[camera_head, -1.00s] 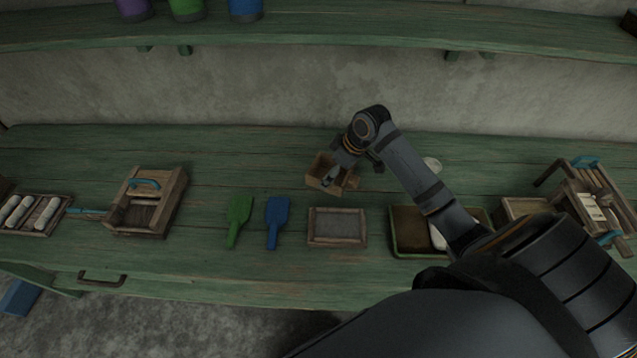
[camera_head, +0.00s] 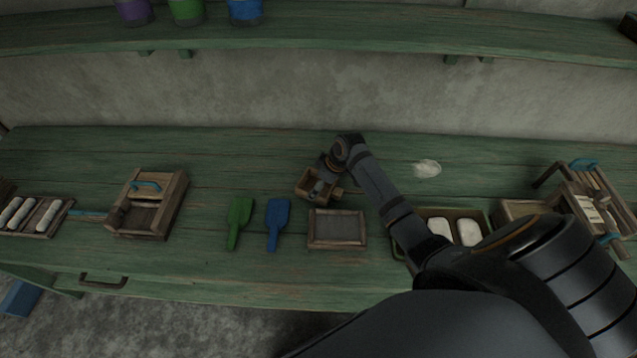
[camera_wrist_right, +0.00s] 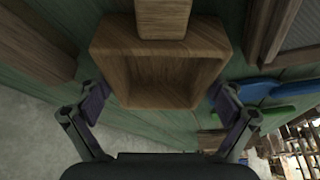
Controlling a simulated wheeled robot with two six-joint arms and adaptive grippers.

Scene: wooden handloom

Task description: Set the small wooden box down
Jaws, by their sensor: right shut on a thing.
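The small wooden box (camera_head: 305,192) is an open, pale brown box with a block-like handle on one side. In the head view it is over the table, behind and slightly left of the framed tray. In the right wrist view the box (camera_wrist_right: 165,92) lies between the two fingertips, its open side facing the camera. My right gripper (camera_head: 324,184) is shut on it; it also shows in the wrist view (camera_wrist_right: 163,98). I cannot tell whether the box touches the table. My left gripper is not in view.
The green table (camera_head: 230,165) is clear behind and left of the box. In front lie a framed tray (camera_head: 337,243), a blue paddle (camera_head: 277,222) and a green paddle (camera_head: 239,222). White fluff (camera_head: 427,168) lies right. A larger wooden box (camera_head: 170,208) stands left.

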